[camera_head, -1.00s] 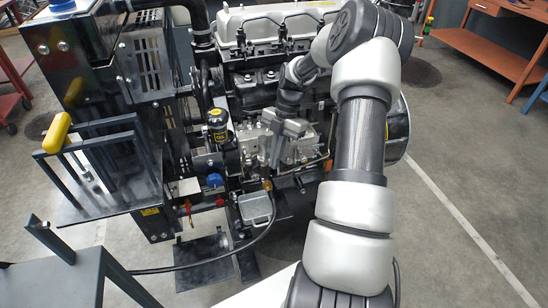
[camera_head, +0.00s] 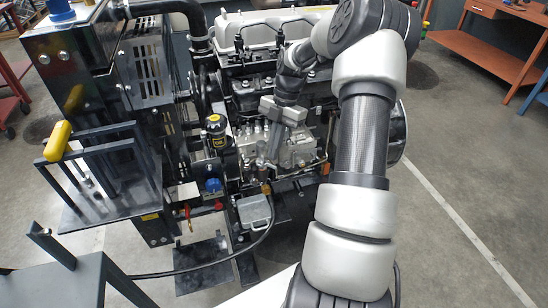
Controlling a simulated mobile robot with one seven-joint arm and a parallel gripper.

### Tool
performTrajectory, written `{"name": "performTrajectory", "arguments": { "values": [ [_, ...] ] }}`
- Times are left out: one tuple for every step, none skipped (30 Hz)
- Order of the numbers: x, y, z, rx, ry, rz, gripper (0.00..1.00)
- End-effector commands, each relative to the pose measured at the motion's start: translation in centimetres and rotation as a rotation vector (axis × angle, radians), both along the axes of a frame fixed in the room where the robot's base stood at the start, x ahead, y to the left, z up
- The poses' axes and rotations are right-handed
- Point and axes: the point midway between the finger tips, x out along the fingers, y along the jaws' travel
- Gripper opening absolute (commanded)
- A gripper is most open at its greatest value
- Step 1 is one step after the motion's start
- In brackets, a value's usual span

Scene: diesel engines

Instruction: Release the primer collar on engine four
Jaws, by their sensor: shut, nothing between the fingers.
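The diesel engine (camera_head: 262,35) fills the middle of the head view, with its grey injection pump block (camera_head: 296,152) on the near side. My gripper (camera_head: 268,164) points down in front of this pump block, its fingers together. I cannot tell whether the fingertips touch the block. A black filter with a yellow band (camera_head: 217,133) stands to the left of my gripper. A blue cap (camera_head: 213,185) and a red handle (camera_head: 219,204) sit below it. The primer collar cannot be picked out for certain at this size, and no engine number is readable.
A dark frame with a yellow handle (camera_head: 57,141) stands at the left, and a grey stand (camera_head: 62,275) is at the lower left. A black cable (camera_head: 195,262) runs low across the floor. An orange bench (camera_head: 486,52) stands far right. The right floor is clear.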

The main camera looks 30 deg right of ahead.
Motion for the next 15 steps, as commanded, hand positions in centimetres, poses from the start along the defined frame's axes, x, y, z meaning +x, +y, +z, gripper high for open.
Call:
{"name": "performTrajectory", "arguments": {
  "values": [
    [0.1,-0.1,1.2,-0.002,-0.003,-0.002,0.0],
    [0.0,-0.1,1.8,-0.001,-0.002,-0.002,0.0],
    [0.0,0.0,2.4,-0.001,-0.002,-0.002,0.0],
    [0.0,0.0,2.7,0.0,-0.002,-0.002,0.0],
    [0.0,0.0,3.1,0.0,-0.002,-0.002,0.0],
    [0.0,0.0,3.5,0.0,-0.001,-0.001,0.0],
    [0.0,0.0,3.7,0.0,-0.001,-0.001,0.0],
    [0.0,0.0,3.9,0.001,0.0,-0.001,0.0],
    [0.0,0.0,4.1,0.001,0.0,-0.001,0.0],
    [0.0,0.1,4.2,0.001,0.0,-0.001,0.0],
    [0.0,0.1,4.3,0.001,0.0,0.0,0.0],
    [0.0,0.1,4.3,0.001,0.0,0.0,0.0],
    [0.0,0.1,4.3,0.001,0.0,0.0,0.0],
    [0.0,0.1,4.3,0.001,0.0,0.0,0.0],
    [0.0,0.1,4.3,0.002,0.001,0.0,0.0]
  ]
}}
